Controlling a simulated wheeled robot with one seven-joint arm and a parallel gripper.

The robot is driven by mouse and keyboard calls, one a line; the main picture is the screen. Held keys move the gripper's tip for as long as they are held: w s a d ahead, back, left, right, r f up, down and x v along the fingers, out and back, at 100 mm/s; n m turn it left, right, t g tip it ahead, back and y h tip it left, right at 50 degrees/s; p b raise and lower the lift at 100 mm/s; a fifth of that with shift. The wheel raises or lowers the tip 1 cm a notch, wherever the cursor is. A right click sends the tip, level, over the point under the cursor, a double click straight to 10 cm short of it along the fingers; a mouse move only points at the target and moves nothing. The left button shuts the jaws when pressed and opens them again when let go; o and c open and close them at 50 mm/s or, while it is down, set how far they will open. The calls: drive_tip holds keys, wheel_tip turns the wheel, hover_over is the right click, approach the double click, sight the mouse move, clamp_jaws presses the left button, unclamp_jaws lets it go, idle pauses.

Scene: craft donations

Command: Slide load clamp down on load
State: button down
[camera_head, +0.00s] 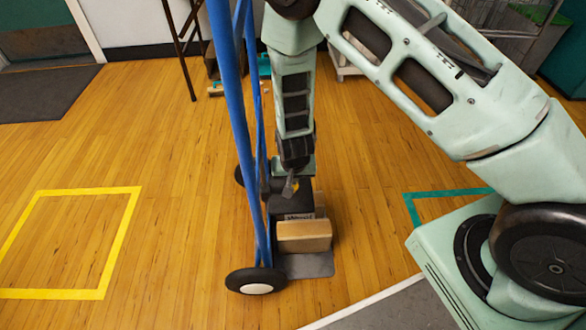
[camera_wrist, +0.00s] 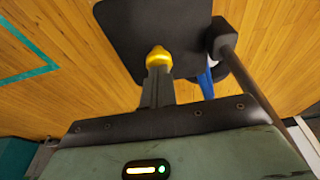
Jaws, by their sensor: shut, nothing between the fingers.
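A blue hand truck (camera_head: 239,130) stands upright on the wood floor. A tan, box-like load (camera_head: 303,237) sits on its grey toe plate (camera_head: 310,266). The load clamp seems to be the dark pad (camera_head: 293,200) just above the load. In the wrist view it is a black plate (camera_wrist: 130,30) with a yellow knob (camera_wrist: 158,57) and a collar (camera_wrist: 222,40) around a dark rail. My gripper (camera_head: 289,187) reaches down over the clamp, fingers shut and empty. In the wrist view its fingertips (camera_wrist: 157,74) line up with the knob; I cannot tell whether they touch.
A yellow floor outline (camera_head: 122,240) lies to the left and a teal one (camera_head: 412,208) to the right. The floor left of the hand truck is clear. A metal-legged stand (camera_head: 180,50) is behind. A wheel (camera_head: 256,281) sits at the truck's front.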

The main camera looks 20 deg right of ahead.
sight(292, 204)
wheel_tip(292, 204, down, 12)
drive_tip(key=b, duration=0.3)
drive_tip(key=shift+f, duration=0.15)
wheel_tip(292, 204, up, 6)
drive_tip(key=p, duration=0.4)
drive_tip(key=shift+f, duration=0.25)
drive_tip(key=p+v, duration=0.3)
drive_tip(key=v, duration=0.5)
drive_tip(key=shift+s+r, duration=0.1)
drive_tip(key=shift+s, duration=0.1)
drive_tip(key=b, duration=0.6)
drive_tip(key=shift+s+a+f, duration=0.1)
drive_tip(key=shift+a+f, duration=0.25)
drive_tip(key=b, duration=0.1)
drive_tip(key=s+b, duration=0.1)
drive_tip(key=b, duration=0.1)
drive_tip(key=shift+a+r, duration=0.2)
drive_tip(key=shift+r, duration=0.05)
drive_tip(key=b+x, duration=0.9)
drive_tip(key=x, duration=0.3)
drive_tip(key=shift+d+f, duration=0.1)
drive_tip(key=shift+d, duration=0.05)
drive_tip(key=shift+f+b, duration=0.5)
drive_tip(key=shift+f, duration=0.15)
